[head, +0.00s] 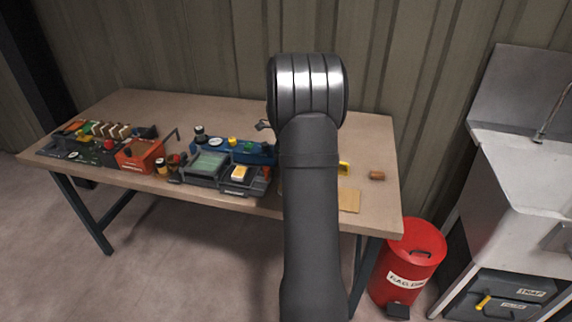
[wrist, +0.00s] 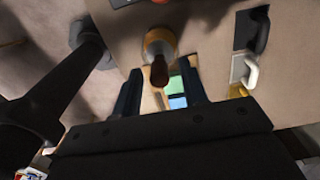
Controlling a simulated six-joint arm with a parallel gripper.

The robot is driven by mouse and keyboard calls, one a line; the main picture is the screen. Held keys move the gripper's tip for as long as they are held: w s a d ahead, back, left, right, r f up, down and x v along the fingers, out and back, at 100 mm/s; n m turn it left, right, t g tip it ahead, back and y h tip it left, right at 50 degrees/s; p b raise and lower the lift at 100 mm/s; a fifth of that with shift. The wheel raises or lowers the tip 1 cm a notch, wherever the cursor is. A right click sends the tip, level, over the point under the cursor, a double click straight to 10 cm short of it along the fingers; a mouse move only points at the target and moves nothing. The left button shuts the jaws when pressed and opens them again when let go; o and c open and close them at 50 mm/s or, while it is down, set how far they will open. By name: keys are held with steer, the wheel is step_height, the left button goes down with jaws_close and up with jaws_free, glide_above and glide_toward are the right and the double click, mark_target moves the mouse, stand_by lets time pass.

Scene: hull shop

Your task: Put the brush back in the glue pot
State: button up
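In the wrist view, my gripper (wrist: 159,90) has its two dark fingers apart, with a clear gap between them. A round, yellow-tan item (wrist: 160,42) lies just ahead of the fingertips. A brown, rounded handle-like end (wrist: 159,74) points from it toward the gap, touching neither finger as far as I can see. I cannot tell for sure whether these are the glue pot and brush. In the head view, my arm hides my gripper and part of the bench. Small jars (head: 162,166) stand beside an orange-red box (head: 139,155), too small to identify.
The bench (head: 230,108) holds trays of coloured items at left and a blue rack (head: 262,152) near the middle. A brown block (head: 377,175) and a tan sheet (head: 349,200) lie at right. A red bin (head: 425,240) and sink (head: 530,160) stand right of the bench.

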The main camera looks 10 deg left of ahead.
step_height(320, 180, up, 12)
steer(key=shift+r, duration=0.15)
stand_by(0.3)
step_height(320, 180, down, 12)
steer(key=shift+r, duration=1.7)
